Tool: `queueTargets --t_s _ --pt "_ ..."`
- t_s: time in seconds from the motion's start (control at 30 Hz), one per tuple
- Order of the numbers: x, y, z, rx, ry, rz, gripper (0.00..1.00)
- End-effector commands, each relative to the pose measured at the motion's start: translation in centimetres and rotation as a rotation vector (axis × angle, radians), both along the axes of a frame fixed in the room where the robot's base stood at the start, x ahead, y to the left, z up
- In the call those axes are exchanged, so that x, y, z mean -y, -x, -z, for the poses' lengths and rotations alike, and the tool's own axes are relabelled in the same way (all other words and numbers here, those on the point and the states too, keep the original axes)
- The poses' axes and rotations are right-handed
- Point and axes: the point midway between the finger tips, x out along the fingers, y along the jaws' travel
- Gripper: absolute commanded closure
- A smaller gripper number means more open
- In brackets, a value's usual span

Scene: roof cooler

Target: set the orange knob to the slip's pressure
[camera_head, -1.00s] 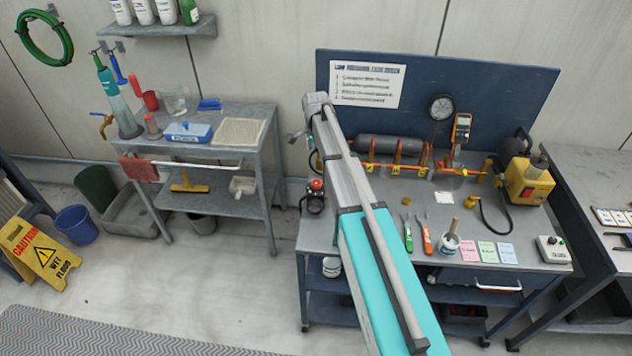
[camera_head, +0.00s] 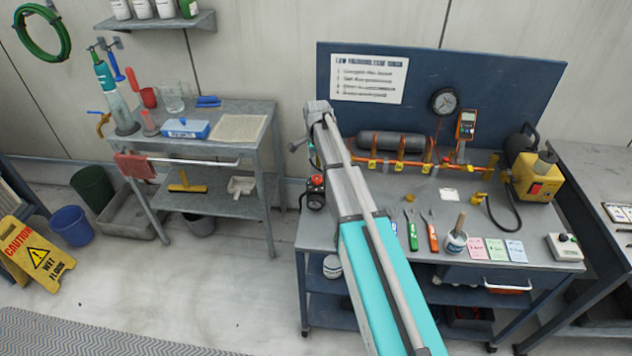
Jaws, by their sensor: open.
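My arm hides part of the bench's left side.
The bench (camera_head: 377,180) holds an orange manifold (camera_head: 400,167), a round gauge (camera_head: 444,102), an orange meter (camera_head: 466,125), a yellow pump (camera_head: 537,180), hand tools, a pot and pink, green and blue cards (camera_head: 495,250). A grey cart (camera_head: 262,115) stands left, with floor between.

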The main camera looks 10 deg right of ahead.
Motion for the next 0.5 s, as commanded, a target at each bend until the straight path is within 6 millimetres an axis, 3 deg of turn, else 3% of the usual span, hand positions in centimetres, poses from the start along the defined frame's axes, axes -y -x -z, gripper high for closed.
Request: queueTargets --t_s 0.5 --pt "0.1 0.0 4.4 0.000 0.000 0.001 0.09"
